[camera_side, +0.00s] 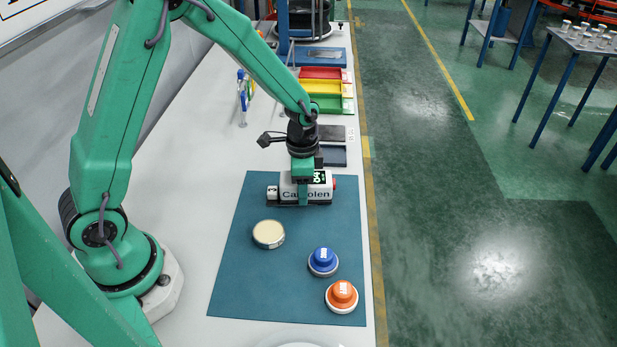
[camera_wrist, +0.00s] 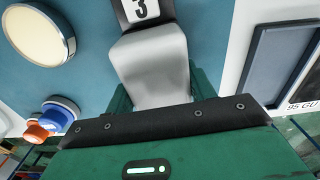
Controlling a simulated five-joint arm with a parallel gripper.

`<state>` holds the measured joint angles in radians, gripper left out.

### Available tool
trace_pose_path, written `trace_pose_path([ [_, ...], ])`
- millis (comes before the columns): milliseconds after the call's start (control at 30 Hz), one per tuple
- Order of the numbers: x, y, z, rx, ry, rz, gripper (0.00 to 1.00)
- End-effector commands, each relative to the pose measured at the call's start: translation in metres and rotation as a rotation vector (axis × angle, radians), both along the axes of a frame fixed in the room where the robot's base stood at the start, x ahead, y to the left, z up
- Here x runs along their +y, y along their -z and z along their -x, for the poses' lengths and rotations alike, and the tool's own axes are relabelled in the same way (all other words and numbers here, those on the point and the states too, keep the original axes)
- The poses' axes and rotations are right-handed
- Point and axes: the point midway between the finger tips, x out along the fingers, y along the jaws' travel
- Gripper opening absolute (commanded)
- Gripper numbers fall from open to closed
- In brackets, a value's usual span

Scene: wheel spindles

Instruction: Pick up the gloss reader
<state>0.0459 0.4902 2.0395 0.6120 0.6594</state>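My gripper (camera_side: 303,192) comes down from above, with one green finger covering the middle of the lettering. In the wrist view, the reader's grey-white body (camera_wrist: 152,65) with a "3" label lies between the green fingers, with no visible gap. The gripper is shut on it. Most of the reader's far side is hidden.
A cream-topped round disc (camera_side: 268,234), a blue knob-shaped piece (camera_side: 323,261) and an orange one (camera_side: 342,295) stand on the mat nearer the camera. A dark tray (camera_side: 333,157) and coloured bins (camera_side: 322,88) lie beyond. The mat's lower left is clear.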

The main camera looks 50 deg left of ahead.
Motion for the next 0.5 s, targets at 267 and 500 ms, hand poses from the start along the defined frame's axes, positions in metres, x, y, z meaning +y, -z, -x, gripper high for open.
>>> trace_pose_path([
  [267, 0.0000, -0.0005, -0.0005, -0.001, 0.000, 0.000, 0.10],
  [500, -0.0001, -0.0027, -0.0007, -0.003, 0.000, 0.000, 0.10],
])
